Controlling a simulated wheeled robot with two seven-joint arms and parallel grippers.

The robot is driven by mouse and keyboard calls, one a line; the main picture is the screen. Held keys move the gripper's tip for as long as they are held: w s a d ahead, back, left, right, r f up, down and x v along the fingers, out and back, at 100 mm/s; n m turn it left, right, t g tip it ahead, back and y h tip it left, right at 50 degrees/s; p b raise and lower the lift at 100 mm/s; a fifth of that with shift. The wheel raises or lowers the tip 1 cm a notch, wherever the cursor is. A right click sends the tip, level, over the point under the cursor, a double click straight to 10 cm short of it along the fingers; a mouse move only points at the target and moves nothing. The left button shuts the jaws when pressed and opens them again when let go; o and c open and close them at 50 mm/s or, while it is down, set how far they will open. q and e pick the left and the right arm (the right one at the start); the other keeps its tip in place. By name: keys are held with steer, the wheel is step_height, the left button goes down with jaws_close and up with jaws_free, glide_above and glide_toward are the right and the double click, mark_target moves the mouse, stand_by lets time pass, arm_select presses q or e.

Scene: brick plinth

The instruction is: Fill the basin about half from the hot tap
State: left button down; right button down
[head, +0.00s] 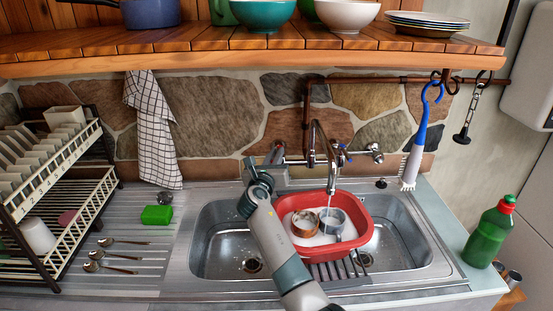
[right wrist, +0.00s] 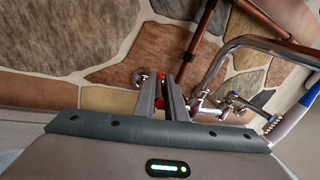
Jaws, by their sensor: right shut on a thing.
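The red basin (head: 361,247) stands over the right part of the sink, with two small cups (head: 331,219) and a pale, whitish surface inside. The chrome mixer tap (head: 317,131) has its spout above the basin, and a thin stream of water (head: 329,203) appears to fall from it. My right gripper (head: 274,157) is at the left end of the tap. In the right wrist view its fingers (right wrist: 163,97) are shut on the red-marked hot tap handle (right wrist: 158,104), which they partly hide. The blue-marked cold handle (head: 344,154) is on the right. My left gripper is out of view.
The sink (head: 212,249) has free room left of the basin. A wooden shelf (head: 200,48) with bowls hangs above. A dish rack (head: 75,187), green sponge (head: 157,215) and spoons are at left. A brush (head: 415,150) hangs at right; a green bottle (head: 489,236) stands below it.

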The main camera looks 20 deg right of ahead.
steer(key=shift+w+a+f+m+g+h+b, duration=0.1)
steer(key=shift+a+f+m+g+h+b, duration=0.15)
steer(key=shift+m+g+h+b, duration=0.3)
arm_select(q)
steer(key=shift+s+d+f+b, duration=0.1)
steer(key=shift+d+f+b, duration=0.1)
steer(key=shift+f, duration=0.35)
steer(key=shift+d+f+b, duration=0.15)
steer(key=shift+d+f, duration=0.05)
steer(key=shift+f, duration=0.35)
arm_select(e)
steer(key=shift+r+m+h, duration=0.1)
steer(key=shift+m+h, duration=0.15)
steer(key=shift+h, duration=0.2)
steer(key=c, duration=1.8)
jaws_free()
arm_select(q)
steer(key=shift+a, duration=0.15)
arm_select(e)
steer(key=shift+r, duration=0.1)
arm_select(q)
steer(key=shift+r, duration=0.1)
